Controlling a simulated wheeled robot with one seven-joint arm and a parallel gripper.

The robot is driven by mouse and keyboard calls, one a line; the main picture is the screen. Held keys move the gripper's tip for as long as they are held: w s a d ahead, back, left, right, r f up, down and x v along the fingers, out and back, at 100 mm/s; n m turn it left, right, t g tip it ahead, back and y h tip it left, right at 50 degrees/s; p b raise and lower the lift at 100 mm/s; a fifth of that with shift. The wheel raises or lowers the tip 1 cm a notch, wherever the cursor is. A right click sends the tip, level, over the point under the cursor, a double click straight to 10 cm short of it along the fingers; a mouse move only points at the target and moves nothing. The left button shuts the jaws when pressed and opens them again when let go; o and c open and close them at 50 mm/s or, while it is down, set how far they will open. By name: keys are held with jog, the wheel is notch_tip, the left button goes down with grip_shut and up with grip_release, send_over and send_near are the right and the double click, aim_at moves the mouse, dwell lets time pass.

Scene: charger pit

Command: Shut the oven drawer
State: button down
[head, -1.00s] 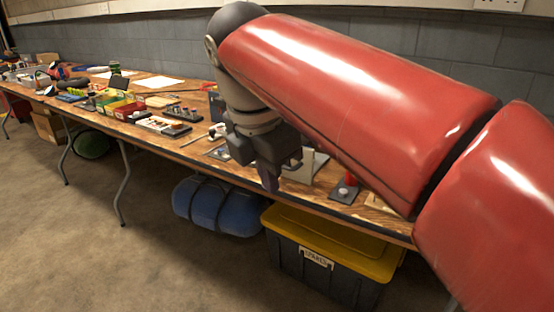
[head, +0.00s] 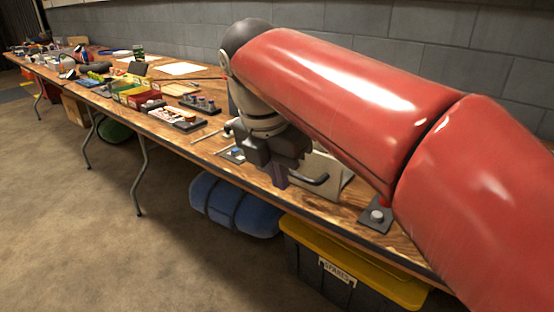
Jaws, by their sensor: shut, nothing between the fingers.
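A small cream-coloured box with a dark bar-shaped handle (head: 314,181) stands on the workbench at the middle right in the head view. It looks like the oven drawer (head: 328,165), but my gripper and red arm hide much of it, so I cannot tell how far out it is. My gripper (head: 279,178) points down just left of the handle, close to the front edge of the bench. Its fingers are together with nothing between them. Whether it touches the box or the handle is not clear.
The long wooden workbench (head: 205,148) carries a tray of small parts (head: 178,118), a block with knobs (head: 200,104) and a dark plate with a knob (head: 376,217). Below are a blue bag (head: 235,206) and a yellow-lidded bin (head: 350,262). The floor in front is clear at left.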

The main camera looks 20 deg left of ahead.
aim_at(296, 174)
jog(key=shift+w+d+f, duration=0.3)
jog(key=shift+w+f, duration=0.15)
jog(key=shift+w, duration=0.3)
jog(key=shift+w+d+f, duration=0.3)
jog(key=shift+w+f, duration=0.2)
jog(key=shift+w, duration=0.25)
jog(key=shift+w+d+f, duration=0.3)
jog(key=shift+w+f, duration=0.15)
jog(key=shift+w, duration=0.3)
